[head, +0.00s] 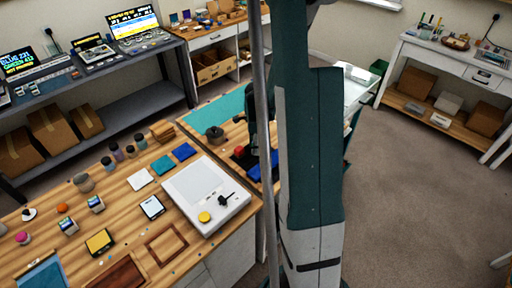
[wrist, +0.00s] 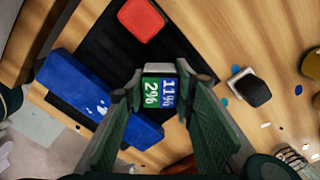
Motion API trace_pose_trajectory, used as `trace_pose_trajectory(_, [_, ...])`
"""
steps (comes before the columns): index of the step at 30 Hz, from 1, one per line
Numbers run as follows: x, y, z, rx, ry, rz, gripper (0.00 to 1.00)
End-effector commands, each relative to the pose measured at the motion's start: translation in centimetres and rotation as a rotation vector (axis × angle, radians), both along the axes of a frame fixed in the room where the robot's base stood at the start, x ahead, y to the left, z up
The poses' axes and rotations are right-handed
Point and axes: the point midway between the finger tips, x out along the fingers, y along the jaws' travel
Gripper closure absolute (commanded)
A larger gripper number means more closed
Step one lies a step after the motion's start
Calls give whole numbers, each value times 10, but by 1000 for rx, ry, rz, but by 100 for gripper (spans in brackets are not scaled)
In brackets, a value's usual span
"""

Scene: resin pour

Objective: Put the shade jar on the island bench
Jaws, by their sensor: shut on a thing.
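In the wrist view my gripper (wrist: 158,98) is shut on a small squarish jar (wrist: 160,92) with a green and blue label reading 2% and 11%; I take it for the shade jar. The jar sits between the fingertips above a black mat (wrist: 105,45). I cannot tell whether it touches the surface below. In the head view my arm hides the gripper and the jar. A wooden bench (head: 120,234) fills the lower left of the head view; I cannot tell for sure which bench is the island bench.
A red block (wrist: 141,18) and blue blocks (wrist: 75,82) lie close to my gripper. A dark item on a white base (wrist: 252,88) is to the right. The wooden bench carries a white device (head: 205,192), several small jars and tiles. Open floor (head: 415,190) is at right.

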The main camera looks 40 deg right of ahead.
Motion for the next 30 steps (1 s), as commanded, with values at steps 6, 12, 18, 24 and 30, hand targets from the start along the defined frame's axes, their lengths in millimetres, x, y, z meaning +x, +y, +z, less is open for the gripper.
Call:
trace_pose_trajectory(6, [0,0,-2,0,0,0,87])
trace_pose_trajectory(12, [0,0,-3,0,0,0,62])
trace_pose_trajectory(18, [0,0,-3,0,0,0,59])
trace_pose_trajectory(24, [0,0,-2,0,0,0,59])
trace_pose_trajectory(30, [0,0,3,0,0,0,59])
